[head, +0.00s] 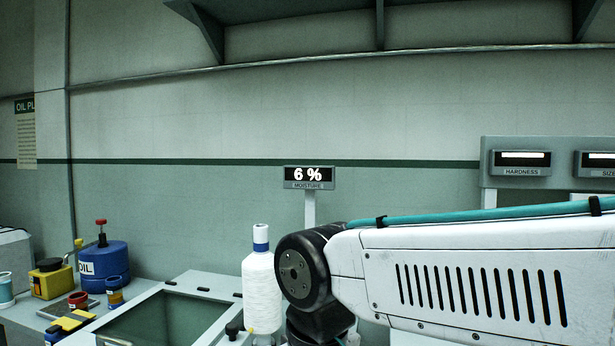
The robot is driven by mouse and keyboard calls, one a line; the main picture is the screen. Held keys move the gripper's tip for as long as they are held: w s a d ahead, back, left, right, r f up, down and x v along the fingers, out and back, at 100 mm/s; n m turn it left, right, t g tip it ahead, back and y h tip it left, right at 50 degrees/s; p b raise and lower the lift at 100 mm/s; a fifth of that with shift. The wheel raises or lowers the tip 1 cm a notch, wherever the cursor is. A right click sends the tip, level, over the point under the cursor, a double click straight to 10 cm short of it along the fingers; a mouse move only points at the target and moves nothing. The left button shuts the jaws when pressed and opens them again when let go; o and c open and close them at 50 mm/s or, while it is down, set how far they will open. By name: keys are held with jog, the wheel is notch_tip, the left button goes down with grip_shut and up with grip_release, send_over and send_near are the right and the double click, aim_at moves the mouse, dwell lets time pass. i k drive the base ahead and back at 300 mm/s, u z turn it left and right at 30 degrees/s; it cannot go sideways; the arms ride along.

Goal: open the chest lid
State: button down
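No chest or lid can be made out for certain. A grey box-like frame (137,303) with a dark green panel or opening inside it (170,319) stands at the bottom left of the head view, cut off by the lower edge. I cannot tell whether it is the chest, or whether the green part is a lid. My arm, a white slotted link with a black joint, crosses the lower right and hides what is behind it. My gripper is out of view.
A blue oil can (104,264), a yellow can (51,279) and small jars sit at left. A wall shelf (290,10) hangs above.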

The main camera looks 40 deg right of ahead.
aim_at(86, 336)
jog(key=k, duration=0.55)
jog(key=u, duration=0.75)
jog(key=i, duration=1.45)
jog(key=z, duration=0.85)
